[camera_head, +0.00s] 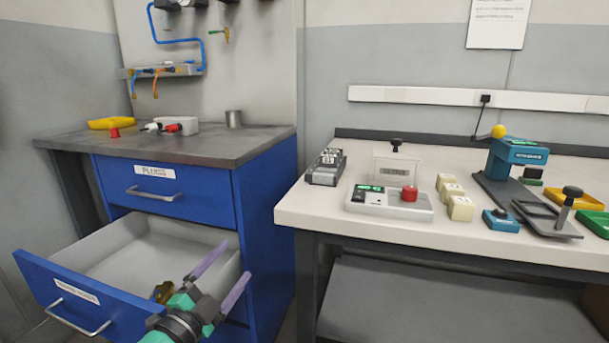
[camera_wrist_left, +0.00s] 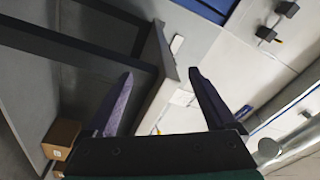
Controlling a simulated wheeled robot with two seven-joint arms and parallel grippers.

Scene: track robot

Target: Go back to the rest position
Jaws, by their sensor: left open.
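My left gripper (camera_head: 222,273) is open, with two purple fingers spread apart and nothing seen between them. In the head view it is at the bottom, over the right part of an open drawer (camera_head: 75,302) of the blue cabinet (camera_head: 262,205). Its fingers (camera_wrist_left: 160,100) also show in the left wrist view, parted, with no thing held. A small brass-coloured thing (camera_head: 162,292) shows beside the gripper; I cannot tell what it is. My right gripper is not in view.
The white workbench (camera_head: 330,212) on the right carries a test device (camera_head: 388,203), several cream blocks and a blue press (camera_head: 517,152). The cabinet top holds a yellow tray (camera_head: 112,123) and a metal cup (camera_head: 234,118). A cardboard box (camera_wrist_left: 62,138) shows in the wrist view.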

